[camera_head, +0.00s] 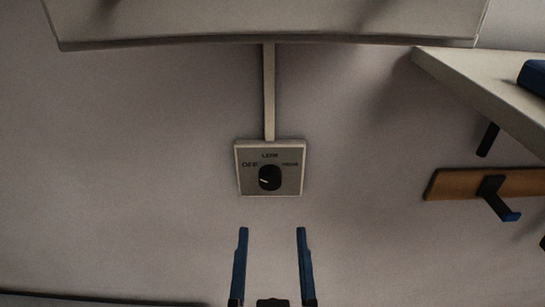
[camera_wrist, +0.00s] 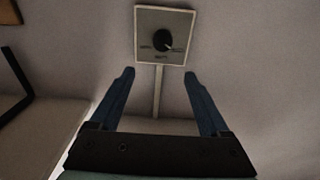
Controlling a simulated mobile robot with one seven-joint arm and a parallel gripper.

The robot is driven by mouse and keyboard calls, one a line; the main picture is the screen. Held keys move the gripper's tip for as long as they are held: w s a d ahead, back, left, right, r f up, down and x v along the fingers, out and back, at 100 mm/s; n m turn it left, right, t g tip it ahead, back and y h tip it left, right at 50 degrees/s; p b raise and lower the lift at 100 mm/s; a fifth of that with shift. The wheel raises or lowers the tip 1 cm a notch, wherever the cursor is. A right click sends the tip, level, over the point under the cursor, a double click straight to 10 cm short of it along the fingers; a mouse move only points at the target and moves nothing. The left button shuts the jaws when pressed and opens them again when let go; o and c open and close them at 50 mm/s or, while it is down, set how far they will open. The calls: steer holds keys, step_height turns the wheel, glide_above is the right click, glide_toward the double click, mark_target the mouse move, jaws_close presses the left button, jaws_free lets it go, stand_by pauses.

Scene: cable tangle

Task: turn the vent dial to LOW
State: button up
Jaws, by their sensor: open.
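The vent dial is a round black knob (camera_head: 270,178) on a square, light-rimmed grey plate (camera_head: 244,184) fixed to the wall. The plate has OFF at the left, a small label that looks like LOW at the top, and another at the right too blurred to read surely. The knob's pale mark points left, roughly to the OFF side. My gripper (camera_head: 272,230) is open and empty, its blue fingers below the plate and apart from it. In the wrist view the knob (camera_wrist: 162,39) shows upside down beyond my open fingers (camera_wrist: 159,74).
A pale conduit (camera_head: 269,92) runs up from the plate to a pale panel (camera_head: 270,22) overhead. At the right are a pale shelf (camera_head: 480,85) with a blue object (camera_head: 534,76) and a wooden rail (camera_head: 450,184) with a dark hook (camera_head: 495,196). The wall around the plate is clear.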

mark_target(270, 183)
steer(key=shift+g, duration=0.3)
steer(key=w, duration=0.7)
steer(key=w+f, duration=0.1)
steer(key=w, duration=0.3)
steer(key=shift+a, duration=0.15)
steer(key=shift+w, duration=0.5)
steer(key=shift+c, duration=0.3)
jaws_close()
